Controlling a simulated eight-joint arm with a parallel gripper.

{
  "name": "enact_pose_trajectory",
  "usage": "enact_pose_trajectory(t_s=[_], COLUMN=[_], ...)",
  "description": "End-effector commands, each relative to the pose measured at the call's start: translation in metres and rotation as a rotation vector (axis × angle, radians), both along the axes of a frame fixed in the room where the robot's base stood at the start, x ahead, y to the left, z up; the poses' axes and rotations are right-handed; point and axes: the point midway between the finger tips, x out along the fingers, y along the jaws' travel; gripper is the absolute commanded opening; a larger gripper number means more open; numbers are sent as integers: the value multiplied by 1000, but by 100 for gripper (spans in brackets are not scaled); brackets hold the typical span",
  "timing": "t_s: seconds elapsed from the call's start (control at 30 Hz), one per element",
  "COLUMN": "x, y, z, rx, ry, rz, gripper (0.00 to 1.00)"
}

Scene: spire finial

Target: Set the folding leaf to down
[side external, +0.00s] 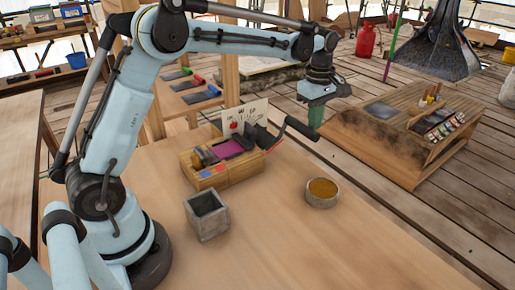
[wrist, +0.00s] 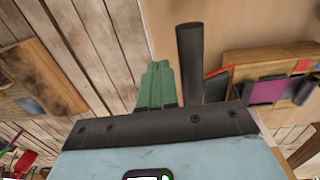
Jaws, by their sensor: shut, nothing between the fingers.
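A wooden box (side external: 222,172) with a purple panel (side external: 228,148) stands on the table. At its right end is a dark flat piece (side external: 260,137), possibly the folding leaf; it looks raised, but its exact angle is unclear. A black bar handle (side external: 302,129) sticks out beyond that end, and a thick dark cylinder in the wrist view (wrist: 190,62) looks like its grip. My gripper (side external: 315,117) has green fingers, shut and empty, close to the handle's far end. In the wrist view the fingertips (wrist: 157,72) lie together left of the cylinder, with a narrow gap between.
A white card with marks (side external: 246,117) stands behind the box. A grey square cup (side external: 207,215) and a round tin (side external: 322,192) with yellowish contents stand on the table (side external: 290,240). A wooden bench (side external: 375,150) with tools is beyond the table's edge.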

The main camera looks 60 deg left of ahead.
Motion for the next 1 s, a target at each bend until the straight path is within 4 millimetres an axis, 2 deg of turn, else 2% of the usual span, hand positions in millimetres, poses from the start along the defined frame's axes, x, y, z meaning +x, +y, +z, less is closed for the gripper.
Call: enact_pose_trajectory(t_s=[0.13, 0.3, 1.0], x=[9, 12, 12], y=[0, 0, 0], z=[-12, -18, -18], rx=[0, 0, 0], ry=[0, 1, 7], rz=[0, 0, 0], gripper=[0, 0, 0])
